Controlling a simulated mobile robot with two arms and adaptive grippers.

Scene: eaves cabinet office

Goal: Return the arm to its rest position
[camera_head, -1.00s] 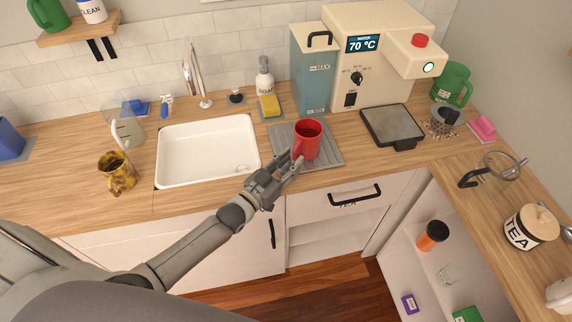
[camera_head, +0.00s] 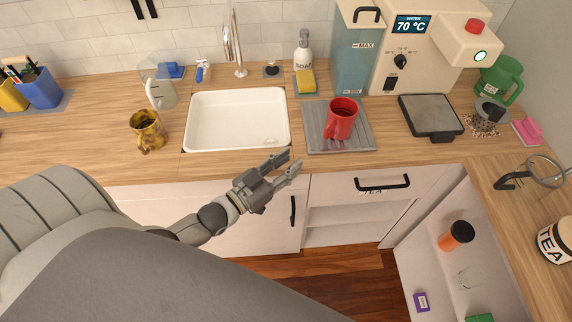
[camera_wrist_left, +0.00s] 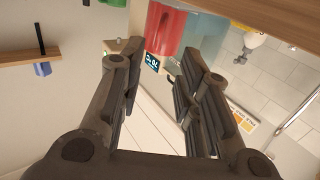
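My left gripper (camera_head: 283,168) is open and empty in the head view. It hangs in front of the counter's front edge, below and left of the red mug. Its two fingers also show spread apart in the left wrist view (camera_wrist_left: 160,85), with nothing between them. The red mug (camera_head: 341,119) stands upright on a grey ribbed mat (camera_head: 357,142), apart from the gripper. The red mug also shows behind the fingers in the left wrist view (camera_wrist_left: 165,28). My left arm reaches in from the lower left. My right gripper is not in view.
A white sink (camera_head: 237,119) lies left of the mat. A stained yellow mug (camera_head: 147,131) and a clear jug stand on the counter (camera_head: 85,135). The water machine (camera_head: 428,52) and a dark scale plate (camera_head: 431,114) are to the right. Below, an open cabinet holds an orange jar (camera_head: 456,236).

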